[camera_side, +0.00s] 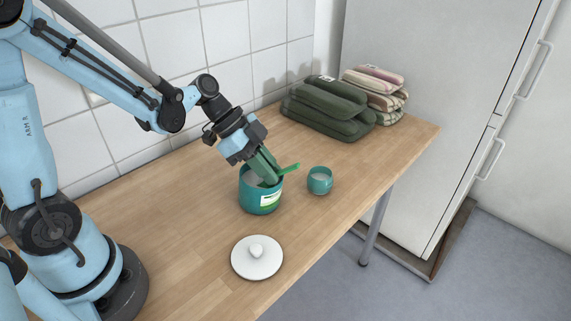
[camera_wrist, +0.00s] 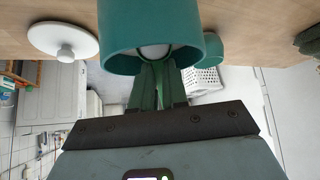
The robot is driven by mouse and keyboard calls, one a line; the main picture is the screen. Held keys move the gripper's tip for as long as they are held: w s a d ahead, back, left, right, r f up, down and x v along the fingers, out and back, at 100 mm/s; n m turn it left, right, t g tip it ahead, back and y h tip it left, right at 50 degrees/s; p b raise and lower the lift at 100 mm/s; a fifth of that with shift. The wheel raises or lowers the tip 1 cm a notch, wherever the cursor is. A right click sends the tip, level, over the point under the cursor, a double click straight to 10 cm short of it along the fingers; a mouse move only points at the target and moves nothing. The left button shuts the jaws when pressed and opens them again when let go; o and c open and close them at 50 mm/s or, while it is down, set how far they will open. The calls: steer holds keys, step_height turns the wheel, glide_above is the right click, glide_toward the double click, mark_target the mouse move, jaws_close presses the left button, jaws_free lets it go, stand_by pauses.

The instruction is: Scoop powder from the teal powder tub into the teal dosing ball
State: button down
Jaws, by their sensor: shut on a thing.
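The teal powder tub (camera_side: 260,199) stands open on the wooden table, with a pale label on its front. It also fills the upper middle of the wrist view (camera_wrist: 150,30). The teal dosing ball (camera_side: 320,182) stands just right of the tub, open at the top, with something pale inside. My gripper (camera_side: 267,172) is at the tub's mouth, pointing down, its green fingers shut on a green scoop (camera_side: 289,168). The scoop's handle end sticks out to the right above the rim. The rest of the scoop is hidden by the fingers and the tub wall.
A white lid (camera_side: 257,262) with a knob lies on the table in front of the tub. Folded dark green towels (camera_side: 326,108) and striped cloths (camera_side: 374,88) are stacked at the back right. Bare table (camera_side: 180,220) lies left of the tub.

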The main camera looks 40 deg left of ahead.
steer(key=shift+s+a+f+y, duration=0.3)
steer(key=shift+a+f, duration=0.05)
steer(key=shift+f, duration=0.1)
steer(key=shift+r, duration=3.45)
steer(key=w+d+f+g+y, duration=0.2)
steer(key=w+d+y, duration=0.1)
steer(key=w+d, duration=0.8)
steer(key=a+t+h, duration=0.1)
steer(key=h, duration=0.2)
steer(key=a+t+h, duration=0.2)
steer(key=h, duration=0.2)
steer(key=a+t+h, duration=0.2)
steer(key=h, duration=0.1)
steer(key=shift+w+a+f+h, duration=0.15)
steer(key=shift+w+f+h, duration=0.15)
steer(key=shift+f+h, duration=0.1)
steer(key=shift+r, duration=0.1)
